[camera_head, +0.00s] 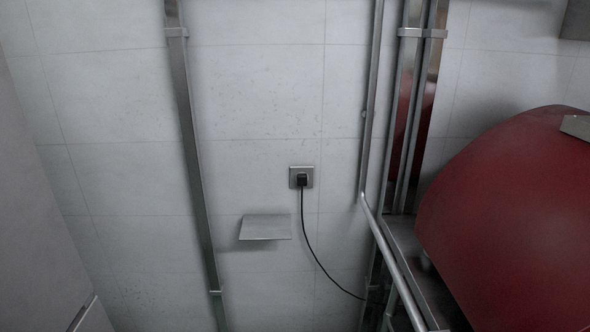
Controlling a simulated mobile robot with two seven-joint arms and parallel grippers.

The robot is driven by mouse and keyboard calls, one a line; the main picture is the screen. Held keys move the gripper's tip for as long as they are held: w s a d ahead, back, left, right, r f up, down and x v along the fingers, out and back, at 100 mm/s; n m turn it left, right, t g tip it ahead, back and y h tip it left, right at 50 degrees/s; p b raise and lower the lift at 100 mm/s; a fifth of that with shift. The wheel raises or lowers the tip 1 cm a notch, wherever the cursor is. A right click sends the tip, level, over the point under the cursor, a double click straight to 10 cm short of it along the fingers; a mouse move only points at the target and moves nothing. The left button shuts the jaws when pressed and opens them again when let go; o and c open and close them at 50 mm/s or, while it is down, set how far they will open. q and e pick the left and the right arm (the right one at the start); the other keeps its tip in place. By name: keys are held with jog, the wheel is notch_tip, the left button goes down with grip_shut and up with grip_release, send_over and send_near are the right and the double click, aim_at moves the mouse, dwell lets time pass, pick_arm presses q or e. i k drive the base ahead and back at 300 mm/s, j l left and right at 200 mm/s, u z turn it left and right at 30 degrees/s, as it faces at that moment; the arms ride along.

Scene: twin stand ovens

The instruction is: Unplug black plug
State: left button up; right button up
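The black plug (302,180) sits in a square metal-framed wall socket (294,171) on the white tiled wall, near the middle of the head view. A black cable (308,240) hangs from the plug and curves down to the right, passing behind the metal pipes. Neither of my grippers shows in this view, and nothing touches the plug.
A small metal plate (265,228) sticks out below and left of the socket. A vertical metal conduit (190,140) runs left of it. Metal pipes (366,130) and a large red rounded body (520,210) stand to the right. A grey panel (35,220) fills the left edge.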

aim_at(301, 178)
jog(key=i+j, duration=0.2)
jog(key=i, duration=0.3)
jog(key=i+j, duration=0.2)
jog(key=i, duration=0.3)
jog(key=i+j, duration=0.2)
jog(key=i, duration=0.3)
